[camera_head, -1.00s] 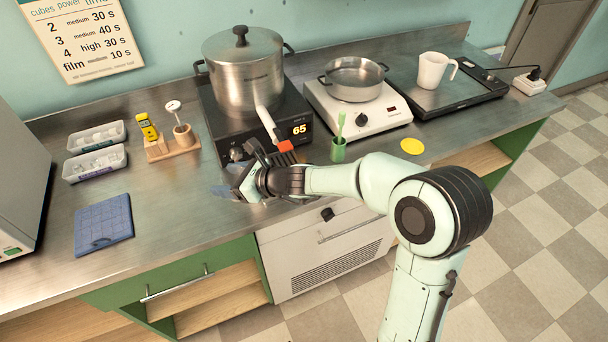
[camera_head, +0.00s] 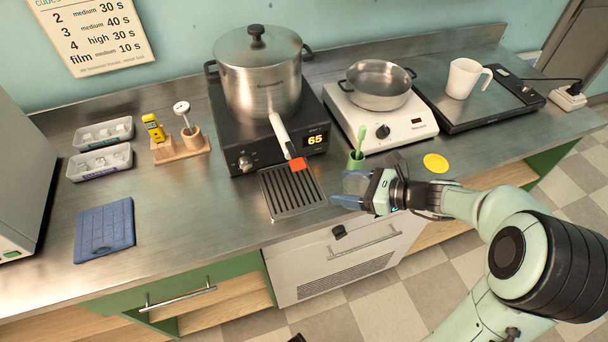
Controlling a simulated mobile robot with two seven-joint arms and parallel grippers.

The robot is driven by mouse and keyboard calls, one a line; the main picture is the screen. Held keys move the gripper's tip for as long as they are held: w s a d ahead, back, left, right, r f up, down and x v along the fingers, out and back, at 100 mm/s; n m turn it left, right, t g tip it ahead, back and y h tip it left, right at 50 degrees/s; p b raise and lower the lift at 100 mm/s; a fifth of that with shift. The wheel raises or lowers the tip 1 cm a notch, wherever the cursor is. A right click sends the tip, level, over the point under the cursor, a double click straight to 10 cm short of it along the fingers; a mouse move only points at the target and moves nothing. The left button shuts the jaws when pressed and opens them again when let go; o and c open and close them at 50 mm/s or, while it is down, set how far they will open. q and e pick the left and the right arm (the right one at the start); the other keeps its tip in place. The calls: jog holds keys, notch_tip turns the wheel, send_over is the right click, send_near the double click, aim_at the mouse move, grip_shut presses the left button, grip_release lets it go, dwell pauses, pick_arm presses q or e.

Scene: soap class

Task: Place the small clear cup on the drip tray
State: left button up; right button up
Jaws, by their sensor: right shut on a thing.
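My right gripper (camera_head: 352,191) is at the front edge of the counter, right of the drip tray. It is shut on a pale, see-through thing (camera_head: 354,182), which looks like the small clear cup; the fingers and glare blur its outline. The drip tray (camera_head: 291,197) is a dark grooved plate lying on the counter in front of the black burner. I see nothing standing on it. The cup and gripper are apart from it.
A green holder (camera_head: 356,160) with a green tool stands just behind my right gripper. A white stick with an orange-red end (camera_head: 298,164) reaches over the tray's back edge. A steel pot (camera_head: 260,82), a pan (camera_head: 378,88) and a yellow disc (camera_head: 436,163) are farther back.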

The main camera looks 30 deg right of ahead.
jog(key=shift+s+d, duration=0.15)
jog(key=shift+s, duration=0.2)
jog(key=w+a, duration=0.2)
jog(key=w, duration=0.2)
jog(key=w+a, duration=0.3)
jog(key=w, duration=0.2)
jog(key=w+a, duration=0.3)
jog(key=w, duration=0.1)
jog(key=shift+w+a, duration=0.15)
jog(key=shift+w, duration=0.2)
jog(key=shift+x, duration=0.85)
jog(key=shift+s+f, duration=0.1)
jog(key=shift+f, duration=1.25)
jog(key=shift+b, duration=0.3)
jog(key=shift+f, duration=0.2)
jog(key=o, duration=1.1)
jog(key=shift+r, duration=0.1)
